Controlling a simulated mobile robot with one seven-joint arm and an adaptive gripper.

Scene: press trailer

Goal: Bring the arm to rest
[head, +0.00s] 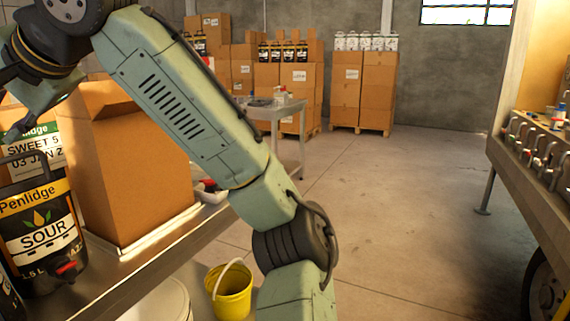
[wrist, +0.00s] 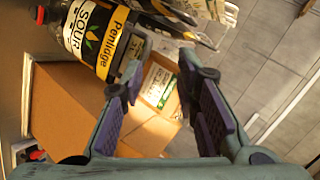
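My arm is raised from the bottom centre of the head view and bends away to the upper left. My gripper (wrist: 162,72) shows in the wrist view with its two dark-padded fingers apart and nothing held between them.
A metal table (head: 150,275) runs along the left, with a yellow bucket (head: 232,292) beside it. A trailer counter with taps (head: 540,145) stands at the right. Stacked cartons (head: 360,90) and a small grey table (head: 275,108) are at the back. The middle floor is clear.

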